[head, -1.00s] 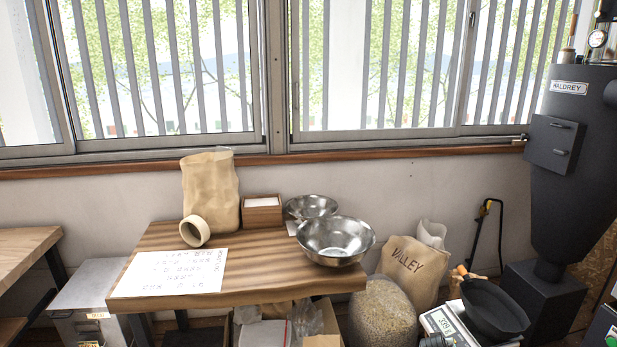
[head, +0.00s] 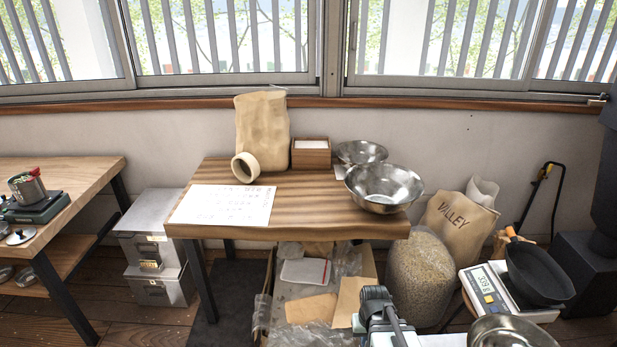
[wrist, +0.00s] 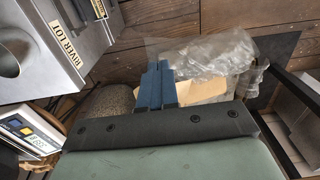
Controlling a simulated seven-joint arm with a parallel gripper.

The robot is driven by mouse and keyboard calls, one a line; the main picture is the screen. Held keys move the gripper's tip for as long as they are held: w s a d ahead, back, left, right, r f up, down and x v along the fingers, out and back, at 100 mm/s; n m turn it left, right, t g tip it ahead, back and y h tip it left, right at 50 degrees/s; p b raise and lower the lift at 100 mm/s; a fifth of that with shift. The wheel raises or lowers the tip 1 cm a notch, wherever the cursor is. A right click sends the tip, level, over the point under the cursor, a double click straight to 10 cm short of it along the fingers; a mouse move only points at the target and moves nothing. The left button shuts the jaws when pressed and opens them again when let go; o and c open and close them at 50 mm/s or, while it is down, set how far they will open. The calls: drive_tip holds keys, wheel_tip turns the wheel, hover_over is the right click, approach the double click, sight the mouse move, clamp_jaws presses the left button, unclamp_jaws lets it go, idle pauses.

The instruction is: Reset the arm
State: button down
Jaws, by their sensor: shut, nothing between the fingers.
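My gripper (wrist: 161,82) is in the wrist view, its blue fingers together with nothing between them. It points down over clear plastic bags (wrist: 215,60) and a piece of brown card or paper (wrist: 200,88), apart from them as far as I can tell. In the head view a dark jointed part (head: 378,305) rises at the bottom edge; it may be part of my arm, and I cannot make out the fingers there.
The wooden table (head: 300,215) bears a paper bag, a sheet and two steel bowls. A scale (head: 490,292) with a black pan and a sack marked VALLEY (head: 458,218) stand right. A metal box labelled RIVER LOT (wrist: 40,50) is left in the wrist view.

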drive_tip(key=s+f+g, duration=0.3)
drive_tip(key=s+f, duration=0.7)
drive_tip(key=s, duration=0.5)
drive_tip(key=s+f+g, duration=0.4)
drive_tip(key=s+f, duration=0.6)
drive_tip(key=s, duration=0.5)
drive_tip(key=shift+f, duration=0.3)
